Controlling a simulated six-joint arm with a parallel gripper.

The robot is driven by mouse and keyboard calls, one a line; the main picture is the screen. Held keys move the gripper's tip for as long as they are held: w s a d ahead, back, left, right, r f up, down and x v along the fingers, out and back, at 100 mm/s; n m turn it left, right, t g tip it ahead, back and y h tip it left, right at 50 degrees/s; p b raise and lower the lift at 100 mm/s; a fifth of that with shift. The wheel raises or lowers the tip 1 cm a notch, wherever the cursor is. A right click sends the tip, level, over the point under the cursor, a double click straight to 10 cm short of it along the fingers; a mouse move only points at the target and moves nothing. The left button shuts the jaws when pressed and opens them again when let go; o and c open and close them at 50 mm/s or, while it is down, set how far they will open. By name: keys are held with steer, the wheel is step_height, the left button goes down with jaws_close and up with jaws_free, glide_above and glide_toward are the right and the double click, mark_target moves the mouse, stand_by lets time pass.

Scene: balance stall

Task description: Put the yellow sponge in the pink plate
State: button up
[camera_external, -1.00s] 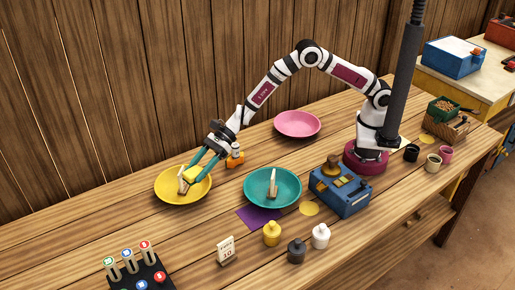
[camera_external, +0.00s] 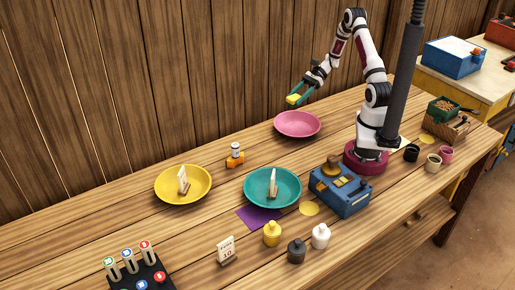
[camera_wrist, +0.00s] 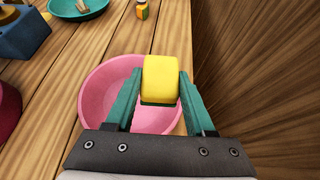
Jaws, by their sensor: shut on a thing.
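The yellow sponge (camera_external: 293,99) is held between the teal fingers of my gripper (camera_external: 299,97), in the air near the wall. In the wrist view the sponge (camera_wrist: 161,79) sits between the fingertips of my gripper (camera_wrist: 159,98), which is shut on it. The pink plate (camera_external: 298,123) lies on the table below the gripper and looks empty in the external view. In the wrist view the plate (camera_wrist: 98,90) shows behind and below the sponge, partly hidden by the sponge and fingers.
A teal plate (camera_external: 256,197) and a yellow plate (camera_external: 165,192) each hold a small card stand. An orange item with a white top (camera_external: 235,158) stands between them and the wall. A blue scale-like box (camera_external: 342,197) stands right of the teal plate. The plank wall (camera_external: 215,70) rises behind.

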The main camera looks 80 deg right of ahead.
steer(key=s+r, duration=0.1)
steer(key=s, duration=1.1)
glide_toward(290, 132)
steer(key=shift+m+h, duration=0.4)
steer(key=w+a+r, duration=0.2)
steer(key=a, duration=0.1)
steer(key=shift+a, duration=0.1)
steer(key=shift+w+f, duration=0.1)
steer(key=shift+f, duration=1.8)
steer(key=o, duration=1.3)
steer(key=shift+f, duration=0.1)
